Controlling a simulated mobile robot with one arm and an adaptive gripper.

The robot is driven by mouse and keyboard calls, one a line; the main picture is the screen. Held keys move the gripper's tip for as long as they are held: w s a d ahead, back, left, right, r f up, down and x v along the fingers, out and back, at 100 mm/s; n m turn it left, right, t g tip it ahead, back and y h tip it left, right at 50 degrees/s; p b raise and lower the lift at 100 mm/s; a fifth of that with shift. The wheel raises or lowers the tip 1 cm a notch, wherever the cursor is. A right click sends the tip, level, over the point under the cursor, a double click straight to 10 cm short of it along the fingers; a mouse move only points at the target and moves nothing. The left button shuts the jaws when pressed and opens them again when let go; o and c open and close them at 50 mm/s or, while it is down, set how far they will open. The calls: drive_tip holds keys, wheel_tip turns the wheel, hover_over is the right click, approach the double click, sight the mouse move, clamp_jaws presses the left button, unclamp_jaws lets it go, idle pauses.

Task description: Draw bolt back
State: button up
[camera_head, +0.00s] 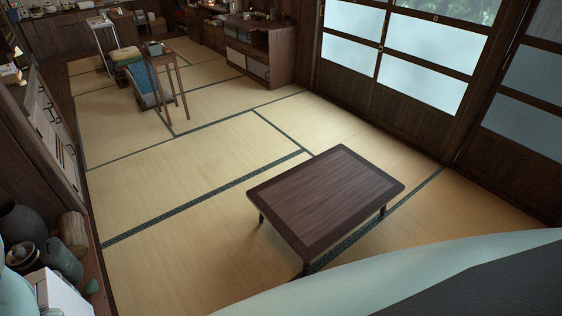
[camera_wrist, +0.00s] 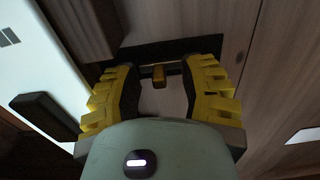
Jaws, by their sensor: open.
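In the wrist view, my gripper (camera_wrist: 162,70) has its two yellow-and-black fingers spread apart. The rest of the bolt is dark and hard to make out. The head view shows neither the bolt nor my gripper.
In the wrist view, brown wooden panels (camera_wrist: 275,85) surround the strip. In the head view, a low dark table (camera_head: 325,195) stands on the tatami floor (camera_head: 190,190). Shelves with pots (camera_head: 22,225) line the left, and a stool (camera_head: 170,75) stands farther back.

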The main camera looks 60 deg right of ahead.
drive_tip(key=shift+o, duration=0.3)
drive_tip(key=shift+a, duration=0.1)
clamp_jaws()
idle(0.4)
